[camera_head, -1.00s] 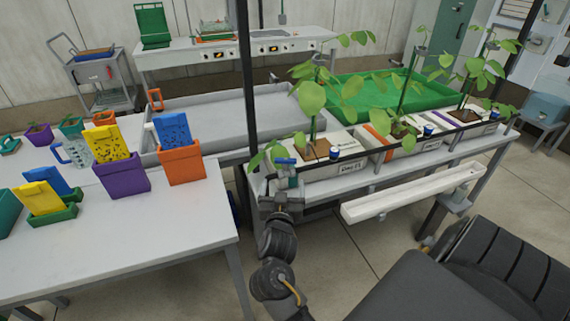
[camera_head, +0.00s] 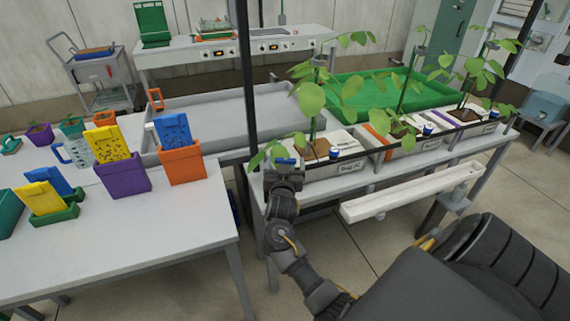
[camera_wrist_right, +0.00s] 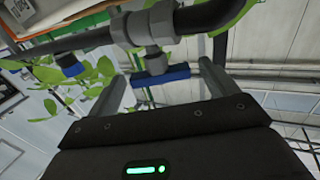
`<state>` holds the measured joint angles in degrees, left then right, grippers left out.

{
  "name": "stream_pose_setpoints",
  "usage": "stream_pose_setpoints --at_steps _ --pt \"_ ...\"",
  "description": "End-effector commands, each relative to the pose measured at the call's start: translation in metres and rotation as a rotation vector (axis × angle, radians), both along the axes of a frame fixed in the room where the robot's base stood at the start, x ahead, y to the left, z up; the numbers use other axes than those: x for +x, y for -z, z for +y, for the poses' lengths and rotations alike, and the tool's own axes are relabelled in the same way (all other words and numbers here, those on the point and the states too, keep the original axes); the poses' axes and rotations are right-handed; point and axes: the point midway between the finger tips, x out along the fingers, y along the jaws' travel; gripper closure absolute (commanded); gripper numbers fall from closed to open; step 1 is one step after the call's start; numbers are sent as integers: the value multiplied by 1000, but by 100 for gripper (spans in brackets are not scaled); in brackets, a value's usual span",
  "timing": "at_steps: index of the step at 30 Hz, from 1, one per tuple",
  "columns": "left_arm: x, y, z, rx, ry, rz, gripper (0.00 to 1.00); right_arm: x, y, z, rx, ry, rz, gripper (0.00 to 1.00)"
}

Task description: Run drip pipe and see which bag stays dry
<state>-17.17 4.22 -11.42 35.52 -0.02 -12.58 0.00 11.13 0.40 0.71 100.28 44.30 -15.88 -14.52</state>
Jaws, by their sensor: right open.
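Three white grow bags stand in a row on the grey bench, each with a leafy plant: a near one (camera_head: 335,168), a middle one (camera_head: 405,146) and a far one (camera_head: 472,131). A dark drip pipe (camera_wrist_right: 85,42) runs along them. Blue valve handles show at the near bag (camera_head: 286,161), middle bag (camera_head: 428,129) and far bag (camera_head: 495,114). My right gripper (camera_head: 285,171) is open just below the near handle. In the right wrist view that blue handle (camera_wrist_right: 161,75) lies between the two spread fingers; I cannot tell if they touch it. My left gripper is out of view.
A white gutter (camera_head: 410,192) sticks out in front of the bench. A white table (camera_head: 130,225) at the left holds coloured boxes with yellow and blue cards. A dark upright post (camera_head: 245,80) stands close behind my gripper.

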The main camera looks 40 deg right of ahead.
Motion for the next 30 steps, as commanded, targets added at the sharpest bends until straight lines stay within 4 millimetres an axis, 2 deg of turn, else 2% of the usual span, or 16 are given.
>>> stream_pose_setpoints --at_steps 4,5,15,19,30 --pt "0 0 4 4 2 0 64 0 0 0 0 0 0 15" --pt "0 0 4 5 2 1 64 0 0 0 0 0 0 17" --pt "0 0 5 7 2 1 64 0 0 0 -1 -1 1 59" --pt "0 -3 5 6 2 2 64 -1 0 -1 -3 -30 1 59" --pt "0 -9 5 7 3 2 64 -3 -1 -4 -4 -252 0 59"
